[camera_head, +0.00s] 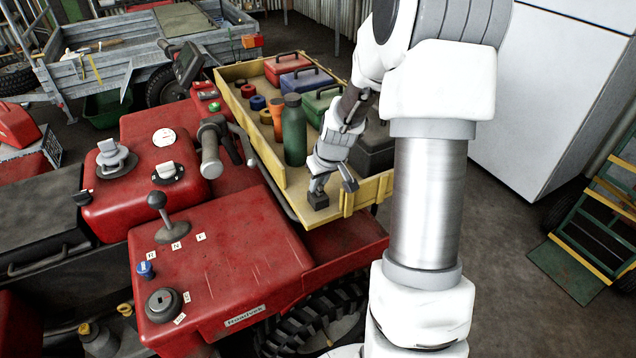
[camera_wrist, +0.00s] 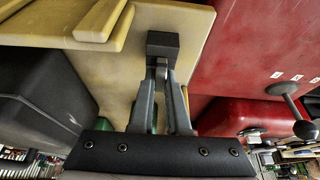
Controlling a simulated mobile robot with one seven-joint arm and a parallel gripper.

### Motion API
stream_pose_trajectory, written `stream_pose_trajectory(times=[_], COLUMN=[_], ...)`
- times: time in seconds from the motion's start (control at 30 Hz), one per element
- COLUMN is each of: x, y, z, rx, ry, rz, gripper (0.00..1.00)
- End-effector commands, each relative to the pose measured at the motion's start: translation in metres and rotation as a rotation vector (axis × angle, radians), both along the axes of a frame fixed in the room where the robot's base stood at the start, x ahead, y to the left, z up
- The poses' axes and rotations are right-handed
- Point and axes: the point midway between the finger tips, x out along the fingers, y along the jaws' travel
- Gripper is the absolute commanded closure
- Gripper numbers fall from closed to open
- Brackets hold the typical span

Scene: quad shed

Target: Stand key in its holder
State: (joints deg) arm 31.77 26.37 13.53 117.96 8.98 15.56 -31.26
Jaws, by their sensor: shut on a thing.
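My gripper (camera_head: 319,184) points down over the near corner of the yellow cargo tray (camera_head: 297,209). Its fingers (camera_wrist: 161,72) close together on a small, thin, light piece, apparently the key (camera_wrist: 161,62), mostly hidden between the fingertips. A small dark block (camera_head: 318,201), which looks like the holder, is right below the fingertips at the tray's near end. It also shows just past the fingertips in the wrist view (camera_wrist: 162,44). I cannot tell how far the key is into the block, or whether it touches it.
A green bottle (camera_head: 294,130), an orange flashlight (camera_head: 277,118) and a dark case (camera_head: 372,150) stand farther back in the tray. The red vehicle body (camera_head: 225,245) lies left of it, with a gear lever (camera_head: 170,220). The tray floor around the block is clear.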

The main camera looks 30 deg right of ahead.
Motion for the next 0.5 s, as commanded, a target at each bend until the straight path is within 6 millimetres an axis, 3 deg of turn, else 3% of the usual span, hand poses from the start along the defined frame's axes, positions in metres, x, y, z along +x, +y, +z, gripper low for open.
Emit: stream_pose_trajectory(times=[0.03, 0.2, 0.5], x=[0.0, 0.0, -0.0002], y=[0.0, 0.0, -0.0001], z=[-0.0003, 0.0, 0.0008], rx=[0.0, 0.0, 0.0], ry=[0.0, 0.0, 0.0], rz=[0.0, 0.0, 0.0], gripper=[0.81, 0.51, 0.51])
